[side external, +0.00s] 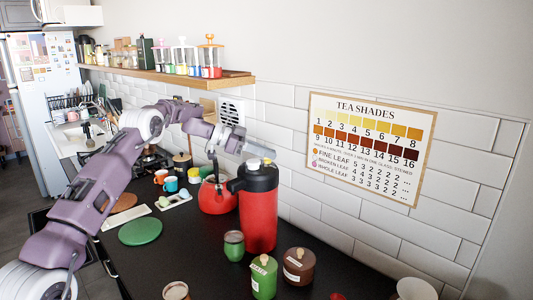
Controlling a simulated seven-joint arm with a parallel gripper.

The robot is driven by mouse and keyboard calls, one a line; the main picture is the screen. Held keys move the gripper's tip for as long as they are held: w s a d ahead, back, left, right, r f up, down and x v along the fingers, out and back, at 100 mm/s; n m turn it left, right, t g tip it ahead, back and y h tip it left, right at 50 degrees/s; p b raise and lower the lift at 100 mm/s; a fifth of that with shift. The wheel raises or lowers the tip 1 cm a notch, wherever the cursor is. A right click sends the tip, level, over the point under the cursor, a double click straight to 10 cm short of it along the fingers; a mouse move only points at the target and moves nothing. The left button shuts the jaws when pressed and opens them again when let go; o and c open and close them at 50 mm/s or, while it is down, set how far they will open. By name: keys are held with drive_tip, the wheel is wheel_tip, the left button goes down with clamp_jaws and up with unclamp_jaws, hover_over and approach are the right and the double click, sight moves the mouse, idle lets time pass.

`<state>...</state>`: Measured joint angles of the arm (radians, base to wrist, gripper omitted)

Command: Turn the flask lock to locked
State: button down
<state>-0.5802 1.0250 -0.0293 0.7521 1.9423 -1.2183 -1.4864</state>
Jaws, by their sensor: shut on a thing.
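A tall red flask (258,220) with a black lid (257,179) and black side handle stands upright on the dark worktop. My gripper (262,161) reaches in from the left and sits at the top of the lid. It is shut on the small flask lock there. A small yellowish piece and a pale piece show on the lid top at the fingertips. The lock's setting is too small and too covered to read.
A red kettle (217,195) stands close behind the flask's left. A green jar (264,278), a brown jar (299,266) and a green cup (234,245) stand in front. A green round mat (141,231) lies left. The tiled wall (340,221) is close behind.

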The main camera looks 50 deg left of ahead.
drive_tip(key=shift+f, duration=0.1)
drive_tip(key=c, duration=1.5)
unclamp_jaws()
drive_tip(key=shift+s+a, duration=0.1)
drive_tip(key=v, duration=0.7)
